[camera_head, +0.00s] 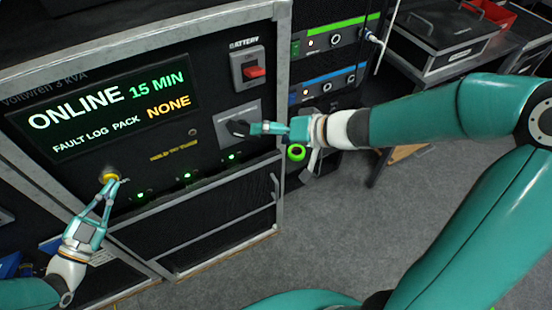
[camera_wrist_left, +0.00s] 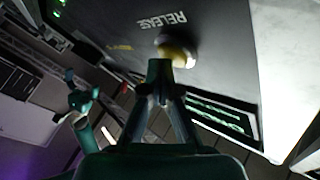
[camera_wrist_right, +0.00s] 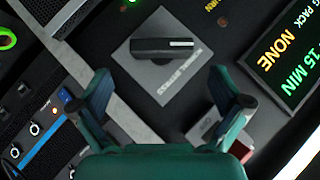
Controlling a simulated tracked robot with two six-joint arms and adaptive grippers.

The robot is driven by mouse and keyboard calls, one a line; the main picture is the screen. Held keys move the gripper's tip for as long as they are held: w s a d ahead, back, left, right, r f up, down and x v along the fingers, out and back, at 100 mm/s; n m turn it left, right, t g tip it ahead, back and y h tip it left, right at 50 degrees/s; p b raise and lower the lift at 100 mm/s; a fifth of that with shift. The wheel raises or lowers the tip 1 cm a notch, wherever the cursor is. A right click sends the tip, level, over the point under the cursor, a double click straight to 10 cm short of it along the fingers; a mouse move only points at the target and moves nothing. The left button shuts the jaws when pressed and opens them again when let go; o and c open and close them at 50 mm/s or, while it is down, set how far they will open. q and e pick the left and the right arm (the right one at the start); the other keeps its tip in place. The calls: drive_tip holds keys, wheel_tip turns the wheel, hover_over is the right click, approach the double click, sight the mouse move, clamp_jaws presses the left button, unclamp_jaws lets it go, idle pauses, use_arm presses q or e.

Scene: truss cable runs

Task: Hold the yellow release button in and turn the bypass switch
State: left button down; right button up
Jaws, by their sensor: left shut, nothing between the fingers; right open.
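The yellow release button (camera_head: 110,177) is at the lower left of the black panel. My left gripper (camera_head: 107,180) is shut with its fingertips at the button; the left wrist view shows the tips against or right in front of the button (camera_wrist_left: 176,50), beside the word RELEASE. The bypass switch (camera_head: 238,127) is a black knob on a grey plate to the right. In the right wrist view the knob (camera_wrist_right: 162,48) lies crosswise, its white mark to the right. My right gripper (camera_wrist_right: 162,95) is open, its fingers apart on either side below the knob; contact is not visible.
A display (camera_head: 105,105) reads ONLINE 15 MIN, FAULT LOG PACK NONE. A red battery switch (camera_head: 254,72) sits above the bypass plate. Small green lights (camera_head: 187,176) run below. Rack units (camera_head: 335,40) stand to the right. The grey floor (camera_head: 330,230) is open.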

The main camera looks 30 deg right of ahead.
sight(250, 136)
drive_tip(key=x, duration=0.9)
drive_tip(key=shift+w, duration=0.15)
drive_tip(key=shift+m+y, duration=0.4)
drive_tip(key=f+v, duration=0.1)
drive_tip(key=v, duration=1.1)
drive_tip(key=w+f+n+g+h, duration=0.1)
drive_tip(key=f+h, duration=0.2)
drive_tip(key=f, duration=0.2)
drive_tip(key=w+f+n+g+h, duration=0.1)
drive_tip(key=f+n+g+h, duration=0.1)
drive_tip(key=f, duration=0.4)
drive_tip(key=w+f+n+g+h, duration=0.1)
drive_tip(key=f+n+h, duration=0.1)
drive_tip(key=f+h, duration=0.2)
drive_tip(key=shift+f+h, duration=0.3)
drive_tip(key=shift+f, duration=0.5)
drive_tip(key=shift+w+d+f+n+h, duration=0.15)
drive_tip(key=shift+w+n+h, duration=0.15)
drive_tip(key=shift+h, duration=0.4)
drive_tip(key=shift+w+d+n+h, duration=0.1)
drive_tip(key=shift+w+n+h, duration=0.2)
drive_tip(key=shift+h, duration=0.3)
